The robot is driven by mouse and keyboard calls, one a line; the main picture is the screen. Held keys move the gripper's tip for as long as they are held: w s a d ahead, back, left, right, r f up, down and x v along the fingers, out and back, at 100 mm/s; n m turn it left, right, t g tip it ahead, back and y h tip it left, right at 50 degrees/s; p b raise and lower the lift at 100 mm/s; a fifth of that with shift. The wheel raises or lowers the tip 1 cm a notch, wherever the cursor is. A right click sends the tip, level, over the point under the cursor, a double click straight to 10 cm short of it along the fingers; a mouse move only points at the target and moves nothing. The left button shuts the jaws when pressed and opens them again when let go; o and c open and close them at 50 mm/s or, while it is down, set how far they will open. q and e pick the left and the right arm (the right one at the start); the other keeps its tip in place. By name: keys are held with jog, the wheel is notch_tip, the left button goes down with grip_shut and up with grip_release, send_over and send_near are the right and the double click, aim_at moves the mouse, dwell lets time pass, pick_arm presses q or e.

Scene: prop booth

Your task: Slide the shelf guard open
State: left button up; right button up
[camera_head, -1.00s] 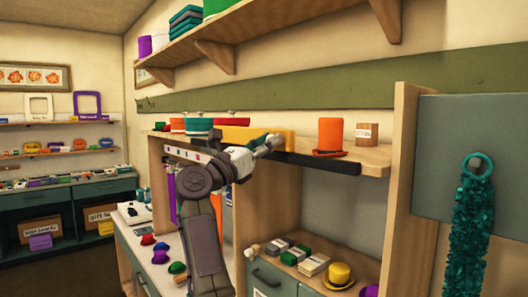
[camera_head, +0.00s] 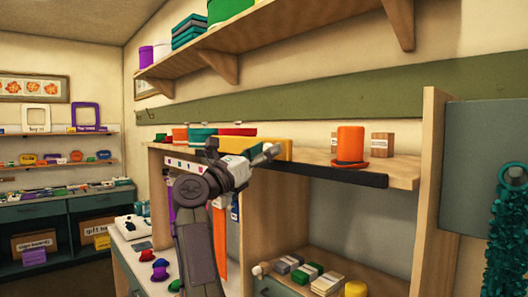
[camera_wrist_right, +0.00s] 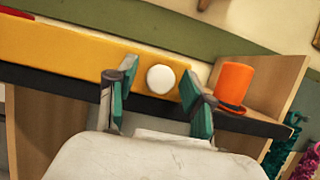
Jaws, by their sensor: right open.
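The shelf guard is a long yellow panel (camera_head: 282,149) along the front of the middle shelf, above a black rail (camera_head: 335,176). In the right wrist view the guard (camera_wrist_right: 60,55) carries a round white knob (camera_wrist_right: 160,79). My right gripper (camera_head: 266,154) is at the guard's right part in the head view. In the right wrist view my right gripper (camera_wrist_right: 160,97) is open, with its teal-padded fingers on either side of the knob and gaps showing. Contact with the guard cannot be told. My left gripper is not in view.
An orange top hat (camera_head: 350,146) stands on the shelf right of the guard, with small boxes (camera_head: 382,145) behind it. Coloured items (camera_head: 203,136) stand at the left. A wooden upright (camera_head: 429,190) closes the right end. A higher shelf (camera_head: 290,42) hangs above.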

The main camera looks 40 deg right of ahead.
jog(key=w+v, duration=0.1)
jog(key=v, duration=1.1)
jog(key=shift+s, duration=0.4)
